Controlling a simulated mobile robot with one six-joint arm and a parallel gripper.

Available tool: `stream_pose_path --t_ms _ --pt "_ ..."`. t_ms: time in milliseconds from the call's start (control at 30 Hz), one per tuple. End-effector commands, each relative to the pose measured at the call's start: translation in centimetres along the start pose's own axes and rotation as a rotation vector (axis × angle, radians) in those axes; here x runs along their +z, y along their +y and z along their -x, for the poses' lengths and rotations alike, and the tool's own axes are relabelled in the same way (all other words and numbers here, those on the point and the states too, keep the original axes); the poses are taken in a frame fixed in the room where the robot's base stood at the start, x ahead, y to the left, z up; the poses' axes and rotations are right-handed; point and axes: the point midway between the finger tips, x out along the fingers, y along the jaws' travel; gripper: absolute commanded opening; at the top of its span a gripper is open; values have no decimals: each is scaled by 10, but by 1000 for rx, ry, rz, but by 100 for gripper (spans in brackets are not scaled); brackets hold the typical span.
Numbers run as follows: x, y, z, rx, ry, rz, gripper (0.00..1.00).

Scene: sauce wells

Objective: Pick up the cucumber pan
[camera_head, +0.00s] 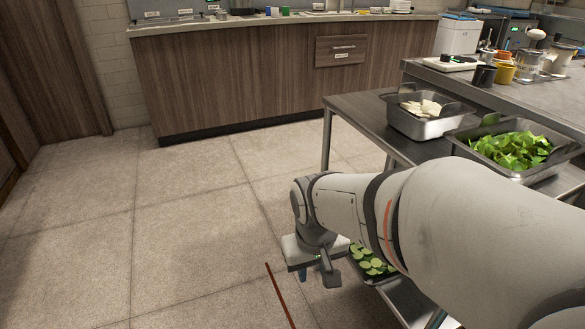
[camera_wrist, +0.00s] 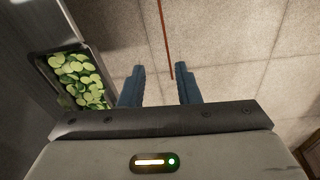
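The cucumber pan is a steel pan full of sliced green cucumber. In the wrist view its rim (camera_wrist: 90,60) shows at the left, on a lower metal shelf, to the left of my fingers. In the head view the cucumber slices (camera_head: 372,262) show low at centre right, and my arm hides much of the pan. My gripper (camera_wrist: 160,72) is open and empty, with its two blue fingers apart over bare floor. In the head view my gripper (camera_head: 315,272) is just left of the pan and not touching it, as far as I can see.
A steel table (camera_head: 350,103) stands at the right, with a pan of white pieces (camera_head: 420,127) and a pan of green leaves (camera_head: 512,150) on it. Small cups and containers (camera_head: 503,73) stand on the counter behind. The tiled floor (camera_head: 130,220) at the left is clear.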

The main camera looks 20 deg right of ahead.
Motion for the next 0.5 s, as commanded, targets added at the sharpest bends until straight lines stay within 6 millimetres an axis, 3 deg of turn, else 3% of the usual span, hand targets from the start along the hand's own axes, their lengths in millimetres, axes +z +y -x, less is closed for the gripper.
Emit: stream_pose_path --t_ms 133,300,500 --pt "-44 54 -1 119 70 -34 30" --pt "-95 121 -18 203 191 -17 30" --pt "-126 162 -50 131 313 39 30"
